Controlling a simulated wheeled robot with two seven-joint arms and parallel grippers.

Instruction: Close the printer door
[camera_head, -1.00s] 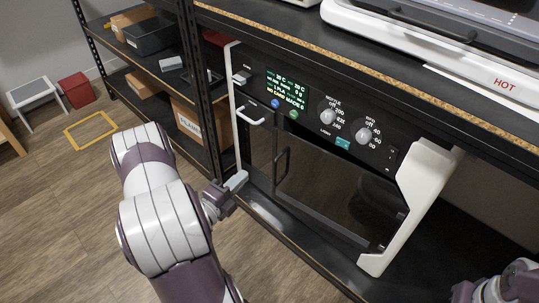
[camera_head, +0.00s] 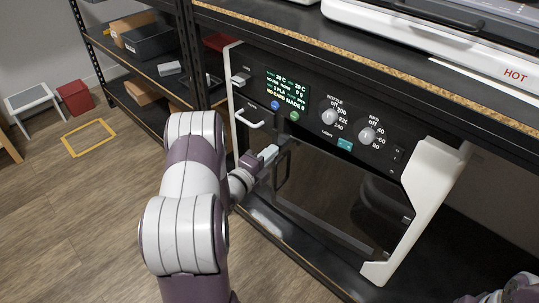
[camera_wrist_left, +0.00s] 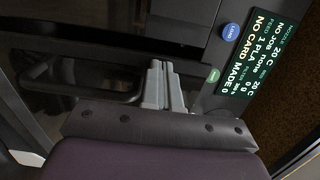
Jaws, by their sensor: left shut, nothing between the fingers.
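The printer (camera_head: 432,175) sits on the shelf under the bench, with white side frames and a dark front. Its dark glass door (camera_head: 335,195) fills the lower front. I cannot tell how far the door stands from the frame. My left gripper (camera_head: 269,153) is shut and empty, at the door's upper left side below the control panel. In the left wrist view the shut fingers (camera_wrist_left: 164,68) are beside the dark loop handle (camera_wrist_left: 85,85); contact is unclear. My right gripper's fingers are not visible.
The control panel with a lit screen (camera_head: 287,91) and knobs (camera_head: 329,117) is just above the fingers. A white drawer handle (camera_head: 254,118) is to their left. The bench edge (camera_head: 340,55) overhangs the printer.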

